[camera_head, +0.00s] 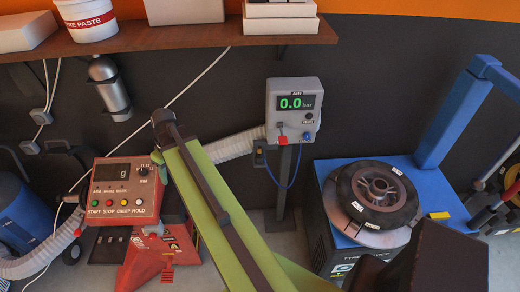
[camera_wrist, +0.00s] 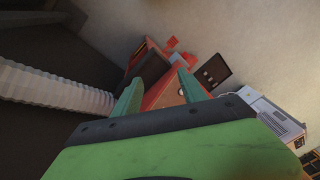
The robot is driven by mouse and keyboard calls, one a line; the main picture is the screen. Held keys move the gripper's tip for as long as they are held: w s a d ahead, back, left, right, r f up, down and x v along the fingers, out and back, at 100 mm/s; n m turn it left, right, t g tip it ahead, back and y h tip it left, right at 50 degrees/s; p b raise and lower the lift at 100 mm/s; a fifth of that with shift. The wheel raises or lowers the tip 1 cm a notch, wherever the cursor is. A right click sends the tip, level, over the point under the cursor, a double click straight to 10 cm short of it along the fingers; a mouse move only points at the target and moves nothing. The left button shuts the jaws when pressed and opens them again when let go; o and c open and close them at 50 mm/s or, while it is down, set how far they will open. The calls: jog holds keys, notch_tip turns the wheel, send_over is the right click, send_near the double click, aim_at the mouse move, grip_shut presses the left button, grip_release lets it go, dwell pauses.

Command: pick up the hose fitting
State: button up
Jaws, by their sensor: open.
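I cannot clearly make out a separate hose fitting in either view. A pale corrugated hose (camera_head: 232,147) shows behind my arm, and it likely shows at the left of the wrist view (camera_wrist: 55,87). Its end is hidden.
The red stand (camera_head: 160,252) is below the control box. A grey gauge box (camera_head: 293,103) reading 0.0 bar stands on a post right of my arm. A tire machine with a wheel (camera_head: 375,190) is at right. A wooden shelf (camera_head: 180,38) runs above.

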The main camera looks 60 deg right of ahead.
jog(key=s+d+r+t+p, duration=0.1)
jog(key=s+d+r, duration=0.15)
jog(key=d, duration=0.55)
jog(key=s+d+r+p, duration=0.1)
jog(key=s+d, duration=0.3)
jog(key=d, duration=0.5)
jog(key=n+t+p, duration=0.1)
jog(key=t+p, duration=0.2)
send_near(260, 148)
jog(key=shift+g+h, duration=0.3)
jog(key=shift+h, duration=0.1)
jog(key=b+x, duration=0.2)
jog(key=b, duration=0.4)
jog(key=b+x, duration=0.3)
jog(key=b, duration=0.3)
jog(key=shift+w+a+f, duration=0.2)
jog(key=shift+w+a, duration=0.05)
jog(key=shift+w, duration=0.15)
jog(key=b+x, duration=0.5)
jog(key=shift+f, duration=0.15)
grip_shut()
